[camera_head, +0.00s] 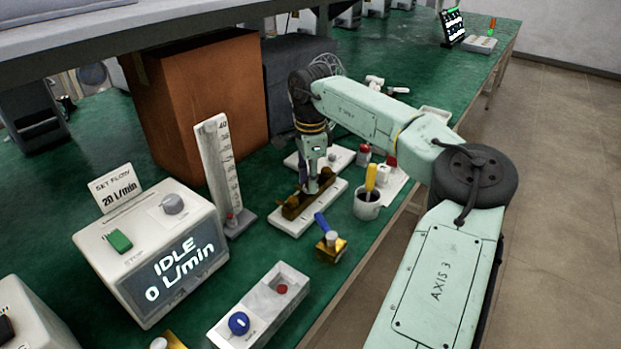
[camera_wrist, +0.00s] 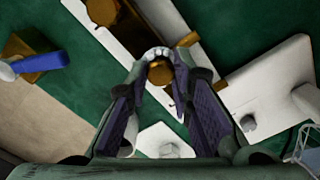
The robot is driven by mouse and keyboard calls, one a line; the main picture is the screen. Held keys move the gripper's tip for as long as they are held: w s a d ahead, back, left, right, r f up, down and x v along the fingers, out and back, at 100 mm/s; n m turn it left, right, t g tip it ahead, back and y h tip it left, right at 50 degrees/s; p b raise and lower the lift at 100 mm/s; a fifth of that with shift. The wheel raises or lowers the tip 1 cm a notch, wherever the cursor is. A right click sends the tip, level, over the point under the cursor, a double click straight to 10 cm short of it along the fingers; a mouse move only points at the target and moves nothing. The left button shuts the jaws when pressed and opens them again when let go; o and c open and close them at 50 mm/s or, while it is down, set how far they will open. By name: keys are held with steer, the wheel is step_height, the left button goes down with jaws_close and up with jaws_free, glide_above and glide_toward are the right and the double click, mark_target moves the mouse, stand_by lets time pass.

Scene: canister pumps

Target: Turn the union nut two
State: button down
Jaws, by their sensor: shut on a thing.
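A brass fitting (camera_head: 297,206) lies along a white base plate (camera_head: 284,222) on the green bench. In the wrist view a round brass union nut (camera_wrist: 160,73) sits between my fingertips, above the white plate. My gripper (camera_head: 313,188) points down at the far end of the fitting; it also shows in the wrist view (camera_wrist: 159,58), with its fingertips closed on the nut. A second round brass part (camera_wrist: 103,11) shows at the top left of the wrist view. The fingers hide part of the nut; no number is readable on it.
A valve with a blue lever (camera_head: 331,246) and a mug (camera_head: 367,210) holding a yellow-handled tool stand near the bench edge. A console (camera_head: 152,252) reads IDLE, 0 L/min. An upright scale (camera_head: 222,170) stands left of the fitting. An orange-brown box (camera_head: 195,105) stands behind.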

steer(key=shift+m, duration=0.4)
steer(key=m+b, duration=0.1)
steer(key=m, duration=0.4)
steer(key=shift+m, duration=0.3)
steer(key=m, duration=0.5)
steer(key=shift+b, duration=0.35)
steer(key=shift+m, duration=0.4)
steer(key=c, duration=1.4)
jaws_free()
